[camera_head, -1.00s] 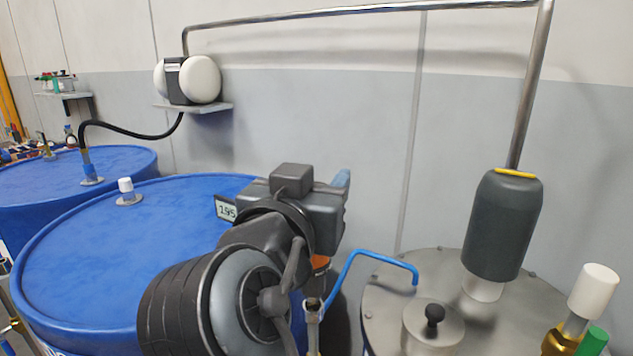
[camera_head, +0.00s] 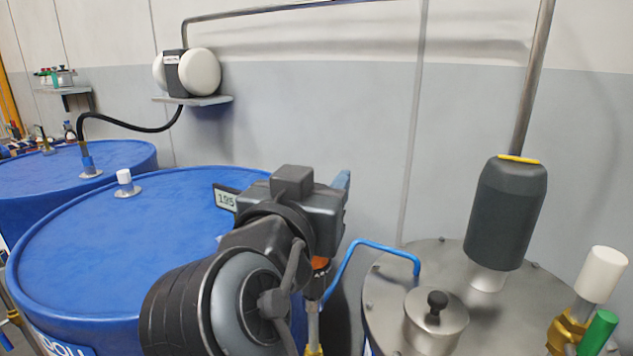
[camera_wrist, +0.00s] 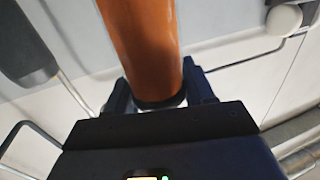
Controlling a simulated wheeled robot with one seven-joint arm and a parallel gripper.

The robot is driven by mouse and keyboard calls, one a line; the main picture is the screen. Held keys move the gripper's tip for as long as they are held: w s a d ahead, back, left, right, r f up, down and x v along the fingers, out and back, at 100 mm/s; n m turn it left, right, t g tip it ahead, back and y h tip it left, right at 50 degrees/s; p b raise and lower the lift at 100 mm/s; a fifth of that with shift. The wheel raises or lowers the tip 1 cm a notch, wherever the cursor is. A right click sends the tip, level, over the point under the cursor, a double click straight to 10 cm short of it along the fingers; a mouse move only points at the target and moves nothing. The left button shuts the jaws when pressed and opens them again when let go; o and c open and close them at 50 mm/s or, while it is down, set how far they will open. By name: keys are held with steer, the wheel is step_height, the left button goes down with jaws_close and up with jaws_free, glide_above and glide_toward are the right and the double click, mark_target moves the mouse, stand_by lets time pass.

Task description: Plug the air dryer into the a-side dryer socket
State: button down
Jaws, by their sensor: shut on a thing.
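My gripper (camera_head: 318,225) is seen from behind in the head view, and its arm hides most of its jaws. In the wrist view its two dark blue fingers are shut on an orange cylinder (camera_wrist: 145,45), which I take to be the air dryer. A small orange part of it (camera_head: 320,264) shows below the gripper in the head view. Right below that stands an upright metal fitting (camera_head: 313,325) with a yellow base, possibly the dryer socket. I cannot tell whether dryer and fitting touch. No label marks an a-side.
A blue drum (camera_head: 95,255) with a white-capped bung lies left. A blue tube (camera_head: 375,243) arches beside the fitting. A white-ended pump (camera_head: 203,72) sits on a wall shelf.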

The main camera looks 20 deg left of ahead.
steer(key=shift+f, duration=0.35)
steer(key=shift+c, duration=1.6)
jaws_free()
steer(key=s+d+b, duration=0.1)
steer(key=s+b, duration=0.1)
steer(key=s, duration=0.5)
steer(key=shift+s, duration=0.4)
